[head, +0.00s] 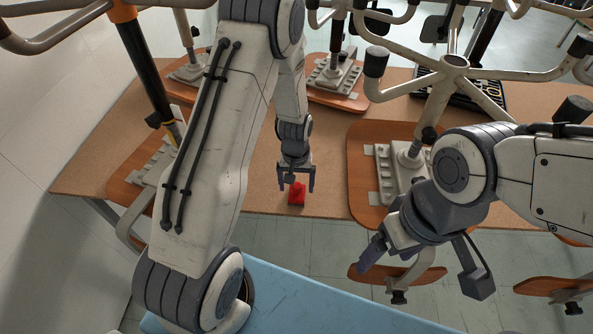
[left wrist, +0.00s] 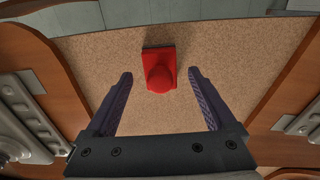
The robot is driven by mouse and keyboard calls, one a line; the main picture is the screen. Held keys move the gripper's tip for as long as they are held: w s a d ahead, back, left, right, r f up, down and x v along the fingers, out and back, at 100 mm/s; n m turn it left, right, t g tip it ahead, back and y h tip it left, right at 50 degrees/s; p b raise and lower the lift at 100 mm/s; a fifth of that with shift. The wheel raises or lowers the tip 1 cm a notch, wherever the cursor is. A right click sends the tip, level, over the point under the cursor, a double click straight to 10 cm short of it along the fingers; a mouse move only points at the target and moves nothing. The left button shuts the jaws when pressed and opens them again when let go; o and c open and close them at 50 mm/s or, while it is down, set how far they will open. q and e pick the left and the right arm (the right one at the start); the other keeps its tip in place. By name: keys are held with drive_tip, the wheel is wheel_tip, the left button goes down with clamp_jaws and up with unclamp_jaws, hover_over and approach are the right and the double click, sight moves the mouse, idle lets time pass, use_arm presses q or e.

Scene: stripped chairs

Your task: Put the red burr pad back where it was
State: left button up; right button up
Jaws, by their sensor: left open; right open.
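The red burr pad (head: 297,192) sits on the brown tabletop near its front edge. My left gripper (head: 296,186) is open just above and behind the pad. In the left wrist view its two fingers (left wrist: 158,85) are spread, with the pad lying between and beyond the tips, not gripped. My right gripper (head: 425,262) is open and empty in front of the table at the right.
Upturned chairs with wooden seats, such as the one at the right (head: 357,180), flank the bare strip of tabletop (head: 262,170). Metal chair legs (head: 455,75) stick up above the table. A black tray (head: 480,92) lies at the back right. A blue surface (head: 320,305) is in the foreground.

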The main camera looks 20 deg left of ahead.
sight(296, 187)
use_arm(q)
wheel_tip(296, 187, up, 9)
drive_tip(key=s+d+r+m, duration=0.4)
drive_tip(key=s+d+r, duration=0.4)
drive_tip(key=d, duration=0.2)
drive_tip(key=s+d+r+m, duration=0.2)
drive_tip(key=s+m, duration=0.1)
drive_tip(key=s, duration=0.4)
drive_tip(key=s+d+r+m, duration=0.2)
drive_tip(key=s+r+m, duration=0.1)
drive_tip(key=s, duration=0.5)
drive_tip(key=shift+s+r+m+h+b, duration=0.2)
drive_tip(key=shift+r+m+h+b, duration=0.1)
drive_tip(key=shift+h+b, duration=0.1)
